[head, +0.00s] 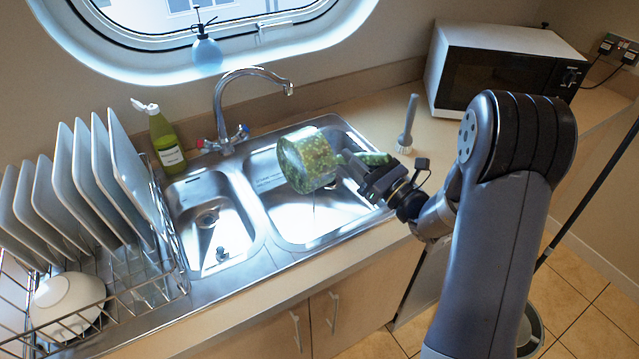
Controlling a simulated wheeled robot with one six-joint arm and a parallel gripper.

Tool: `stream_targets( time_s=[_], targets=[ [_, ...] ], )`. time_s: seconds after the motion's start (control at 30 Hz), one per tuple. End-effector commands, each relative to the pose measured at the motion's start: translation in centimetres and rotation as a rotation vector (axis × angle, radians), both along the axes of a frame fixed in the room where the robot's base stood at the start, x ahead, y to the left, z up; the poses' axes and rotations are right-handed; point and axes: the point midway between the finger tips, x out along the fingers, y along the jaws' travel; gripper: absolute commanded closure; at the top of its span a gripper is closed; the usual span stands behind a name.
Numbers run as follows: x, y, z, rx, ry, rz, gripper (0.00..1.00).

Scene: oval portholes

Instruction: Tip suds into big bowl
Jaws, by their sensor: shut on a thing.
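A round, clear-looking vessel (307,160) with green speckles is tilted on its side above the big bowl (335,212) of the steel sink. My gripper (358,172) comes in from the right and is shut on the vessel, at what looks like its green handle (376,158). The vessel's mouth seems to face left, but I cannot tell clearly. I cannot make out suds in it or a stream falling from it. The big bowl's floor looks bare where it shows; the vessel hides part of it.
The small sink bowl (215,222) lies left of the big one. The tap (228,110) arches behind the vessel. A green bottle (163,138), a dish rack (165,262) with several plates, a brush (407,125) and a microwave (500,68) stand around the sink.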

Motion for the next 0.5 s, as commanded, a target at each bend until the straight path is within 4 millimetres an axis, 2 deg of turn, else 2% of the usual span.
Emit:
stream_targets(
  time_s=[0.3,0.5],
  targets=[
    [0.3,-0.3,0.2,0.023,0.012,0.001,1.0],
    [-1.3,1.5,0.1,-0.079,-0.078,0.004,1.0]
  ],
)
